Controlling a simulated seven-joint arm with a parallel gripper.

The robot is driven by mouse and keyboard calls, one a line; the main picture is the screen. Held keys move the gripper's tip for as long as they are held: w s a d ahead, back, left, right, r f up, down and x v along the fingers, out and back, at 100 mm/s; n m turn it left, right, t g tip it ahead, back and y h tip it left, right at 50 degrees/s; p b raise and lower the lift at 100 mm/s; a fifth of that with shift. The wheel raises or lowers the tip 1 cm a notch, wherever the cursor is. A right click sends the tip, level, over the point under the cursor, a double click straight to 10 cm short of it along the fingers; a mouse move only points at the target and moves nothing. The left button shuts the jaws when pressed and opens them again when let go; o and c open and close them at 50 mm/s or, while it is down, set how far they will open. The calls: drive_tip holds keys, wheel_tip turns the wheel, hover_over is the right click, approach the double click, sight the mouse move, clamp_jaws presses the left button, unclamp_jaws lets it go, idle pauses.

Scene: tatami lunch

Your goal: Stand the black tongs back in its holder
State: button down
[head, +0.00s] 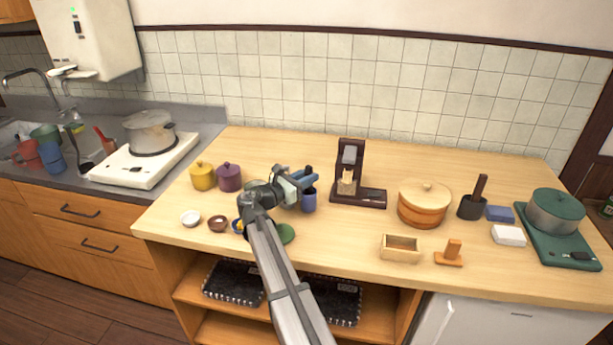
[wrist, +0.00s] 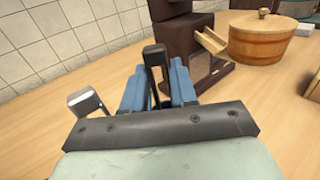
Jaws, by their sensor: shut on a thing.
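My gripper (head: 300,181) is over the middle left of the wooden counter. In the wrist view, its blue fingers (wrist: 158,90) are closed around a narrow black piece, which looks like part of the black tongs (wrist: 155,66). Most of the tongs is hidden by the gripper. A blue cup-like thing (head: 309,202) shows just below the gripper in the head view; I cannot tell whether the tongs touches it or is in it. I cannot tell for sure which thing is the tongs' holder.
A dark stand (head: 350,185) is close to the right of my gripper. Yellow (head: 203,176) and purple (head: 229,178) lidded pots are to the left. A wooden tub (head: 424,207), an open wooden box (head: 401,247) and a dark pot with a stick (head: 472,205) are farther right.

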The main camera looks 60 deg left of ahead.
drive_tip(key=shift+f, duration=0.1)
drive_tip(key=shift+c, duration=1.2)
unclamp_jaws()
wheel_tip(320, 180, up, 7)
idle(1.2)
idle(0.5)
